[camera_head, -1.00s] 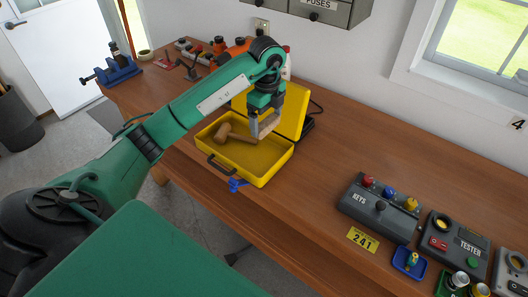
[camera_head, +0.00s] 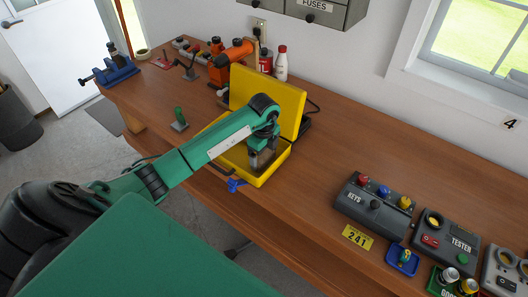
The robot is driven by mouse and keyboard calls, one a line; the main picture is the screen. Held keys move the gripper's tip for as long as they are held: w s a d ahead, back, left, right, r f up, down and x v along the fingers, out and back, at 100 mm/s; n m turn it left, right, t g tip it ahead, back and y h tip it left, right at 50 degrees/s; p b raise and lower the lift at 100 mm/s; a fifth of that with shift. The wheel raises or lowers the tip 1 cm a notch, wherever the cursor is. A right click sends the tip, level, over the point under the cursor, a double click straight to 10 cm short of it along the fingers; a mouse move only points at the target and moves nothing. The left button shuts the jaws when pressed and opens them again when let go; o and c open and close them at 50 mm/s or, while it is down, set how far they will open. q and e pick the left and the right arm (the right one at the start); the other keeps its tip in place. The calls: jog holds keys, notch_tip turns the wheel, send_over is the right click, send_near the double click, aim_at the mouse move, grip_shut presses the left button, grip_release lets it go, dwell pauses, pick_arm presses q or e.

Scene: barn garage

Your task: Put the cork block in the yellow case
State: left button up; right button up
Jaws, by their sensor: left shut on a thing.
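The yellow case (camera_head: 286,108) stands open on the workbench, its lid raised at the back. My left gripper (camera_head: 261,162) points down inside the case, low over its floor near the right side. It is shut on the cork block, which is largely hidden by the fingers and wrist. I cannot tell whether the block touches the case floor. My left arm covers much of the case's inside. My right gripper is not in view.
A blue clamp (camera_head: 236,185) sits at the case's front edge. An orange tool (camera_head: 230,60) and bottles (camera_head: 280,65) stand behind the case. The KEYS box (camera_head: 376,205) is to the right, with clear bench between. A green-handled lever (camera_head: 179,119) stands left.

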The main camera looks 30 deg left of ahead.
aim_at(264, 156)
pick_arm(q)
jog(key=shift+f, duration=0.1)
jog(key=o, duration=0.7)
jog(key=shift+w+r, duration=0.1)
jog(key=shift+r, duration=0.3)
notch_tip(264, 156, up, 11)
jog(key=b, duration=0.3)
jog(key=shift+r+b, duration=0.2)
jog(key=shift+b, duration=0.2)
